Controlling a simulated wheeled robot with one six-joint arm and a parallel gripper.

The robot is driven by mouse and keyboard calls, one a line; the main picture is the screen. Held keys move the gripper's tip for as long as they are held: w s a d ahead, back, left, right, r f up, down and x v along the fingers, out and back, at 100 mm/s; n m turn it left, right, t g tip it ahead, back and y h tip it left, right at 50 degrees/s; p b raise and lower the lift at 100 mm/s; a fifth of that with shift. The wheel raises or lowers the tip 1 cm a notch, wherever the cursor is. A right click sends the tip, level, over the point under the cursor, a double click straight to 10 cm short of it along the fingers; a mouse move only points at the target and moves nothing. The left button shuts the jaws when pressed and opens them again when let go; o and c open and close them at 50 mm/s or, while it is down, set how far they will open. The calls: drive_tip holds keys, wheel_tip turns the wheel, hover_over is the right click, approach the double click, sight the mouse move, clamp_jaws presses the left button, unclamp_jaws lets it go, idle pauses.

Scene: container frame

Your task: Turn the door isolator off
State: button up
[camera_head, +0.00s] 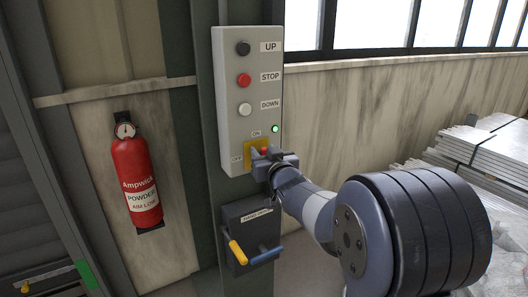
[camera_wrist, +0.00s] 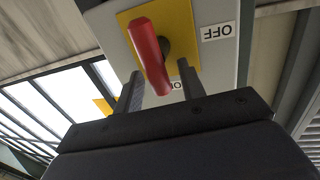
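The door isolator is a red handle on a yellow plate (camera_head: 249,148) at the bottom of a grey control box (camera_head: 232,100). In the wrist view the red handle (camera_wrist: 150,52) stands out from the yellow plate (camera_wrist: 182,25), its free end pointing towards the partly hidden ON label. The OFF label (camera_wrist: 217,32) is beside the plate. My gripper (camera_wrist: 160,86) is open, with one finger on each side of the handle's end and gaps visible. In the head view my gripper (camera_head: 264,155) is at the isolator and covers much of it.
The box carries black UP, red STOP and white DOWN buttons; a green lamp (camera_head: 275,129) is lit near ON. Below is a dark hand-pump box (camera_head: 240,217) with yellow and blue levers. A fire extinguisher (camera_head: 136,182) hangs left. Stacked panels (camera_head: 470,145) lie right.

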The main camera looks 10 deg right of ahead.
drive_tip(key=shift+w, duration=0.15)
clamp_jaws()
idle(0.4)
